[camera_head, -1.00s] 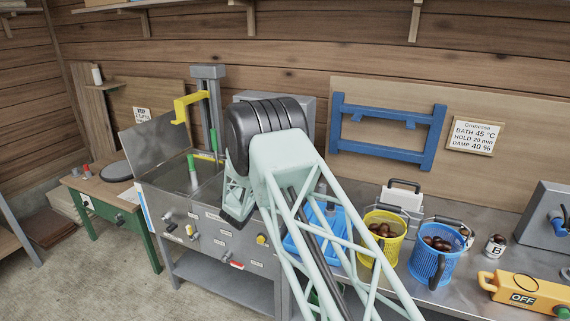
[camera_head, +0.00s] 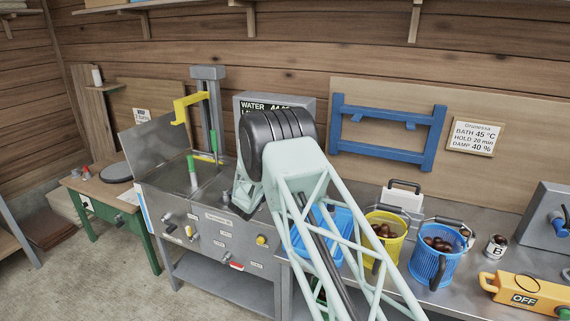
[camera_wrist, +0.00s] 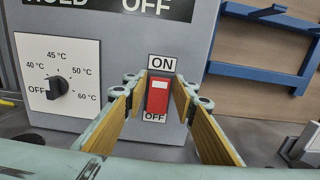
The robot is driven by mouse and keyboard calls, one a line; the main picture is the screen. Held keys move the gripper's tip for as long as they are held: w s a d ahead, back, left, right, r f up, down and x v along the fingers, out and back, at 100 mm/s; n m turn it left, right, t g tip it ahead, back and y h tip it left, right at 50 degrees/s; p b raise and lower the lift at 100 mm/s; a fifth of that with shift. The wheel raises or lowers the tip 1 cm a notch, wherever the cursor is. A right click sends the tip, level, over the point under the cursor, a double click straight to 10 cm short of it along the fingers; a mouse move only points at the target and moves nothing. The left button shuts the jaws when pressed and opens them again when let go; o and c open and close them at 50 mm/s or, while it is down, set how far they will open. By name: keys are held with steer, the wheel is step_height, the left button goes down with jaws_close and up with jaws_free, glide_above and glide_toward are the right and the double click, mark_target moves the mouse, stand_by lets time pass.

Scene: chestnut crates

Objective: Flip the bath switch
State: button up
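The bath switch (camera_wrist: 157,97) is a red rocker with a pale patch near its top, set in the front of a grey control box (camera_wrist: 118,22). ON is printed above it and OFF below it. My gripper (camera_wrist: 160,92) is open, its two yellow-padded fingers on either side of the switch in the wrist view. I cannot tell whether they touch the panel. In the head view my arm hides the switch and the fingers, while the control box (camera_head: 307,103) shows behind it with a partly covered WATER display.
A temperature dial (camera_wrist: 58,88) is left of the switch. In the head view a steel sink unit (camera_head: 215,230) stands below. A blue rack (camera_head: 385,152) hangs behind.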

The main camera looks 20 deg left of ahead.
steer(key=c, duration=0.5)
steer(key=shift+f+t+b, duration=0.25)
steer(key=shift+t+b, duration=0.25)
steer(key=shift+b, duration=0.65)
steer(key=shift+s+f+t+b, duration=0.2)
steer(key=shift+t+b, duration=0.5)
steer(key=shift+b, duration=0.65)
steer(key=shift+r, duration=0.15)
steer(key=o, duration=0.9)
steer(key=shift+c, duration=0.2)
steer(key=shift+s, duration=0.15)
